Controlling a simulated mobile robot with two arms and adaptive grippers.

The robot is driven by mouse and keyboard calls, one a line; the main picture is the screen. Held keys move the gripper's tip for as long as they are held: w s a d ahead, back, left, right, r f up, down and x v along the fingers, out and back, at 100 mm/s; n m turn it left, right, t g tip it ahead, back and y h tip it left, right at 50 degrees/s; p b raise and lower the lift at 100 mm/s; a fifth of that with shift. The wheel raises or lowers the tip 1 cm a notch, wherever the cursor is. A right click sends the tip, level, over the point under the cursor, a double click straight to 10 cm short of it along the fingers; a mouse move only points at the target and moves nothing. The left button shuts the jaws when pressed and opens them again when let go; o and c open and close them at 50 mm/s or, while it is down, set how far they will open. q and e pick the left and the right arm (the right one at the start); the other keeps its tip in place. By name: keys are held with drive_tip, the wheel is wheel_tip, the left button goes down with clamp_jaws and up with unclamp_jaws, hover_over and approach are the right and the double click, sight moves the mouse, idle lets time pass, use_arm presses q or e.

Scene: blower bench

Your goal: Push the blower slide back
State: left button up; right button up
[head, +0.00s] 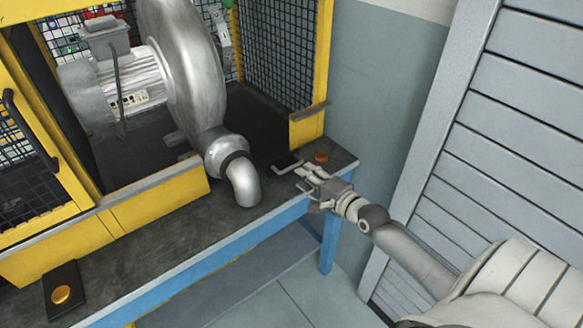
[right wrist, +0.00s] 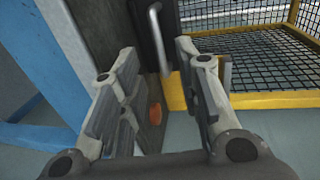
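The grey metal blower (head: 190,60) sits in the yellow-framed cage, its motor (head: 125,85) on the left and its curved outlet pipe (head: 243,182) reaching forward over the bench. I cannot tell which part is the slide. My right gripper (head: 305,178) is over the bench's front right edge, right of the pipe and apart from it. In the right wrist view its fingers (right wrist: 160,88) are spread with nothing held between them. A red-orange round knob (head: 320,157) is just beyond the gripper; an orange spot shows between the fingers (right wrist: 155,113). My left gripper is not in view.
A small flat dark piece with a light edge (head: 287,163) lies near the gripper. A yellow post (head: 307,128) and mesh wall stand behind. The dark bench top (head: 180,228) is clear between.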

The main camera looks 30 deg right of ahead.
sight(293, 168)
drive_tip(key=x, duration=0.7)
drive_tip(key=shift+w+f, duration=0.1)
drive_tip(key=shift+w, duration=0.15)
clamp_jaws()
